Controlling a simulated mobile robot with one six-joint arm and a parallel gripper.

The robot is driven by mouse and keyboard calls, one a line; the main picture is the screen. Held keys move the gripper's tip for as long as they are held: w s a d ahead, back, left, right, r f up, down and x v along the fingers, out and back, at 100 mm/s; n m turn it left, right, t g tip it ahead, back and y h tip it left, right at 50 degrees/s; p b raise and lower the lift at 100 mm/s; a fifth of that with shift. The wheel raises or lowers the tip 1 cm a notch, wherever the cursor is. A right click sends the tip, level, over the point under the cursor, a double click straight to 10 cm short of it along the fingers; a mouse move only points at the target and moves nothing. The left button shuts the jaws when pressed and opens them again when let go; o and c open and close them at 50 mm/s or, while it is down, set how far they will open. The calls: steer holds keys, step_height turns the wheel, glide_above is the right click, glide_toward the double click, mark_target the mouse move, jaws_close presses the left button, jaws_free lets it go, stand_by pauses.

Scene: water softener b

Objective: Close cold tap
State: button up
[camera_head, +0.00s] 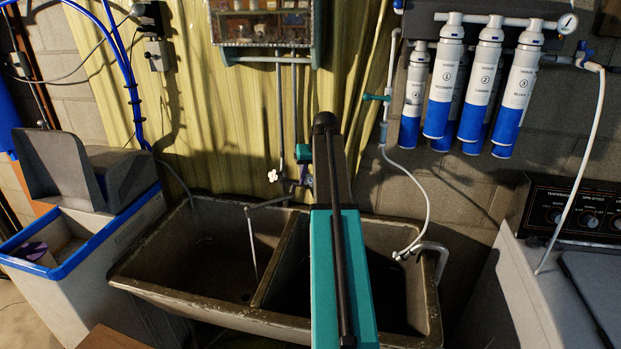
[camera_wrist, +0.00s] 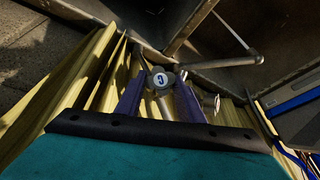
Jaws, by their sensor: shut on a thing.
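The cold tap handle (camera_wrist: 160,80) shows in the wrist view as a round cap marked with a blue C, with short metal lobes around it. My gripper (camera_wrist: 160,88) has its two purple fingers on either side of this handle, shut on it. In the head view my arm covers the cold tap, and the fingers are mostly hidden there. The metal faucet spout (camera_head: 268,202) reaches from the wall over the sink's left basin. A second, pale tap handle (camera_head: 272,176) sits left of my arm, apart from my gripper.
A worn double-basin sink (camera_head: 215,310) stands below. Yellow corrugated sheeting (camera_head: 225,120) backs the taps. Several blue-and-white filter cartridges (camera_head: 443,90) hang at the upper right, with a thin white hose (camera_head: 427,195) hanging near them. A washing machine (camera_head: 520,290) stands at the right.

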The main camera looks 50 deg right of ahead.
steer(key=shift+s+d+m+t+y, duration=0.15)
steer(key=shift+m+t+y, duration=0.45)
steer(key=shift+m+y, duration=0.3)
steer(key=o, duration=1.1)
steer(key=shift+c, duration=0.2)
steer(key=b+v, duration=0.2)
steer(key=v, duration=1.1)
steer(key=shift+r+b, duration=0.3)
steer(key=shift+b, duration=0.1)
steer(key=shift+s, duration=0.15)
steer(key=shift+c, duration=0.4)
